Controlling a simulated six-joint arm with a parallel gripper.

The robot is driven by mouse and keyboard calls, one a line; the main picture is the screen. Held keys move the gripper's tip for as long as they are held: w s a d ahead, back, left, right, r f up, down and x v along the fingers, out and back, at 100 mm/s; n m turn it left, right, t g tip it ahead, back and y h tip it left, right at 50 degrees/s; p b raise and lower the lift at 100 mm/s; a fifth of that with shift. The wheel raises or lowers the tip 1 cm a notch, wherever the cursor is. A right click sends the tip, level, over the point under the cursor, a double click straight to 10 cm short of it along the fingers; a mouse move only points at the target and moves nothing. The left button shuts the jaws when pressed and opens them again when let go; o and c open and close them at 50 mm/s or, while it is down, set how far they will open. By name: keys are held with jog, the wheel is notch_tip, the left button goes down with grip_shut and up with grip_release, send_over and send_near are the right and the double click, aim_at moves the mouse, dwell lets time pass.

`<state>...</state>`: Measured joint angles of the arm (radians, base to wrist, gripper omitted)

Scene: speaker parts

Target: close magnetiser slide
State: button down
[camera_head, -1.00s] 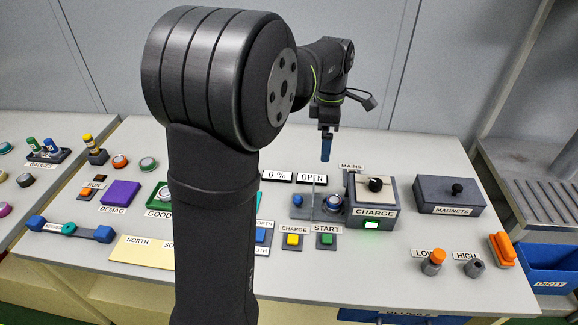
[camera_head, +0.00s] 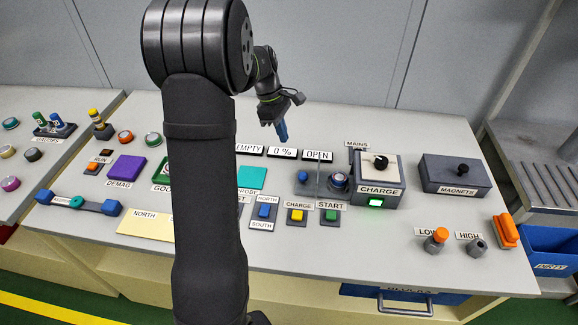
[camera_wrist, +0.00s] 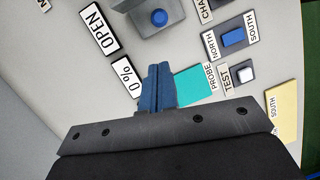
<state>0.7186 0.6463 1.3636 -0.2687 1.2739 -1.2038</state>
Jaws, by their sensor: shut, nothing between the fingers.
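The magnetiser has a small grey slide with a blue knob (camera_head: 303,177) beside an upright clear plate. A round coil part (camera_head: 338,182) sits to the plate's right, apart from the knob. The display behind them reads OPEN (camera_head: 317,155). In the wrist view, the blue knob (camera_wrist: 159,18) on its grey block is at the top, beyond my fingertips. My gripper (camera_head: 283,138) is above the bench, left of and behind the slide, by the 0 % display (camera_head: 282,153). Its blue fingers (camera_wrist: 157,70) are shut together with nothing between them.
The grey CHARGE box (camera_head: 378,185) with a black knob and lit green light stands right of the coil. The MAGNETS box (camera_head: 455,174) is farther right. CHARGE (camera_head: 297,215) and START (camera_head: 331,215) buttons lie in front. A teal PROBE pad (camera_head: 252,177) lies left.

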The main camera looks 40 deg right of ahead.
jog(key=w+a+f+h, duration=0.1)
jog(key=w+a+f, duration=0.2)
send_near(297, 180)
jog(key=shift+m+g, duration=0.3)
jog(key=f, duration=0.1)
jog(key=w+f, duration=0.1)
jog(key=f, duration=0.1)
jog(key=w+a+f, duration=0.1)
jog(key=f, duration=0.1)
jog(key=shift+w+a, duration=0.1)
jog(key=shift+w, duration=0.1)
jog(key=shift+s+d, duration=0.3)
jog(key=shift+s, duration=0.25)
jog(key=shift+s+d, duration=0.35)
jog(key=shift+s, duration=0.2)
jog(key=shift+s+d, duration=0.35)
jog(key=shift+s, duration=0.2)
